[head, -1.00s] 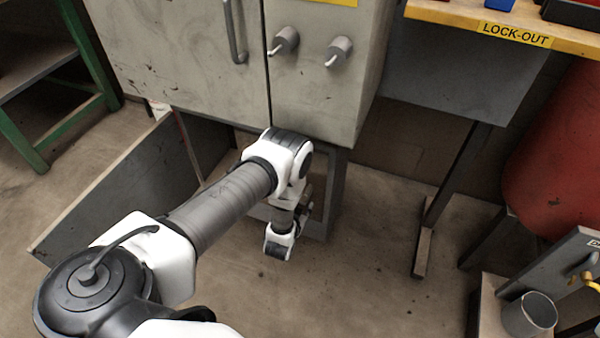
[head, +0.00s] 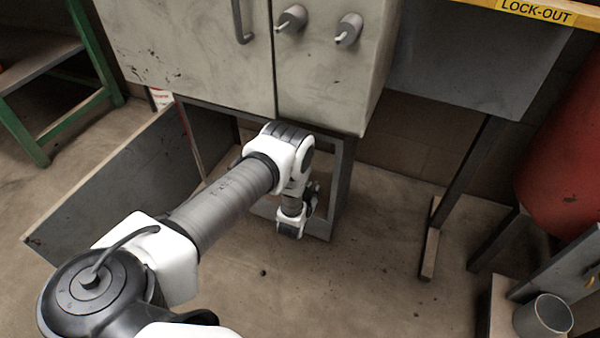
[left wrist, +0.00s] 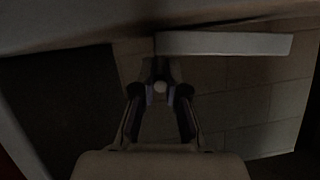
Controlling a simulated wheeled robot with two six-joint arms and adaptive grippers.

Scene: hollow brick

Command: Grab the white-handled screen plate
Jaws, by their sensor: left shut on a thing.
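My left gripper (left wrist: 160,84) is shut on a small pale round piece (left wrist: 160,87), which looks like the white handle of the screen plate. The rest of the plate cannot be made out in the dark left wrist view. In the head view, my left arm reaches down to the open lower compartment (head: 341,190) of the grey cabinet. The wrist is at the opening, and the fingertips and the plate are hidden there. My right gripper is not in view.
The grey cabinet (head: 200,50) with a handle and two knobs overhangs the opening. An open door panel (head: 105,185) stands left. A table leg (head: 462,185) and red tank (head: 565,170) are right, with a grey cup (head: 543,316) lower right. Floor (head: 370,280) in front is clear.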

